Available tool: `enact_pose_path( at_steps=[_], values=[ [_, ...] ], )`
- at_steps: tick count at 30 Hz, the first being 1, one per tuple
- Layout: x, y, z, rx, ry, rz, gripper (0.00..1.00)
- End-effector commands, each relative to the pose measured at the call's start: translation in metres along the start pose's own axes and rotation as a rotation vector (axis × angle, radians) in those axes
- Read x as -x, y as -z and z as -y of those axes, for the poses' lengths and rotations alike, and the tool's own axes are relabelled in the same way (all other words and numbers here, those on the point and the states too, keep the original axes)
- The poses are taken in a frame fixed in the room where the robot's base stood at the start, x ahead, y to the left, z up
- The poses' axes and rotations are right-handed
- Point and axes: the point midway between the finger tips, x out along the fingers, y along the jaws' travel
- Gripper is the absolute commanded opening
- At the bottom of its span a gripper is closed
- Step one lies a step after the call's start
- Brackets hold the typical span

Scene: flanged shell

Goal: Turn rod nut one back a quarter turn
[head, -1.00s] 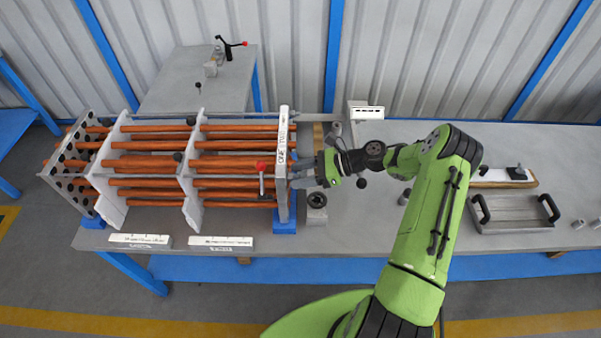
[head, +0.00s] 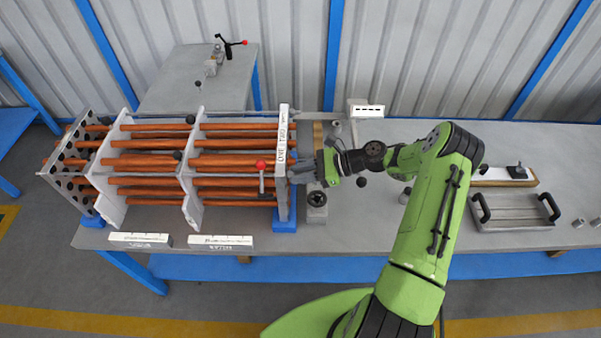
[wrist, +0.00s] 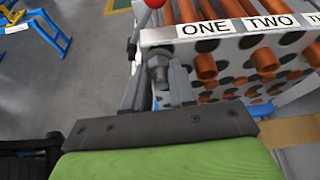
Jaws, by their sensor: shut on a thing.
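The rod nut (wrist: 158,72) is a grey metal nut on the plate's face, below and left of the word ONE in the wrist view. My gripper (wrist: 159,85) has its two fingers on either side of this nut, shut on it. In the head view my gripper (head: 305,170) reaches left to the right-hand face of the labelled end plate (head: 283,165), and there the nut is hidden behind the fingers. The plate carries the labels ONE and TWO (wrist: 268,21) along its top edge. Copper rods (head: 150,162) run through the plates.
A dark round part (head: 317,198) sits on a block close under my gripper. A handled tray (head: 515,212) lies far right. The bench between is mostly clear.

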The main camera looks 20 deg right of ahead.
Motion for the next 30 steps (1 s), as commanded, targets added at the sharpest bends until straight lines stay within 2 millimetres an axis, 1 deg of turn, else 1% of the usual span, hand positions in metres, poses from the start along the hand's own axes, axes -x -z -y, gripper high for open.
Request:
enact_pose_path(
  at_steps=[8,30],
  values=[
    [-0.0005,0.0014,-0.0017,0.185,0.078,0.001,0.00],
    [-0.0041,0.0078,-0.0072,0.834,0.348,0.003,0.00]
  ],
)
